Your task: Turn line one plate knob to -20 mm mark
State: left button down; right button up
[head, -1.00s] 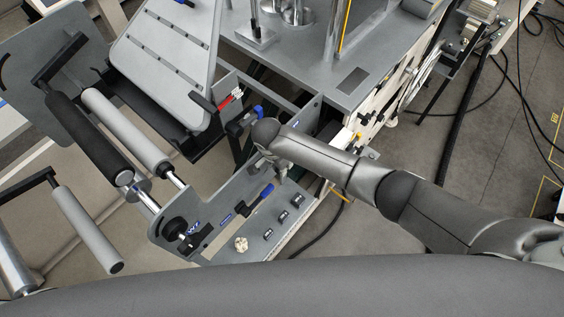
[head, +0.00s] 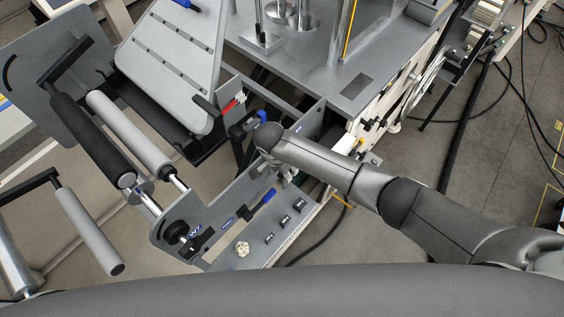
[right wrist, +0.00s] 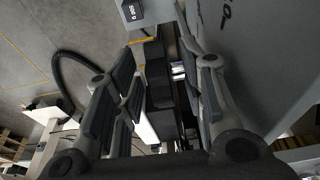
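A grey plate (head: 220,211) at the lower left of the head view carries a black round knob (head: 176,231) beside a blue label and a cream lobed knob (head: 243,249) near its front edge. I cannot tell which of them is the line one plate knob, and no millimetre marks can be read. My right gripper (head: 284,172) is at the plate's far right end, away from both knobs and mostly hidden by its arm. In the right wrist view its fingers (right wrist: 163,60) stand apart, with dark blocky machine parts visible between them. My left gripper is not in view.
A blue-handled lever (head: 264,197) and several small dark switches (head: 269,238) sit on the plate. Rollers (head: 92,138) stand to the left. The machine's grey top (head: 300,58) is behind my right arm. Cables lie on the open floor at right.

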jog(key=v, duration=1.1)
jog(key=shift+r, duration=0.3)
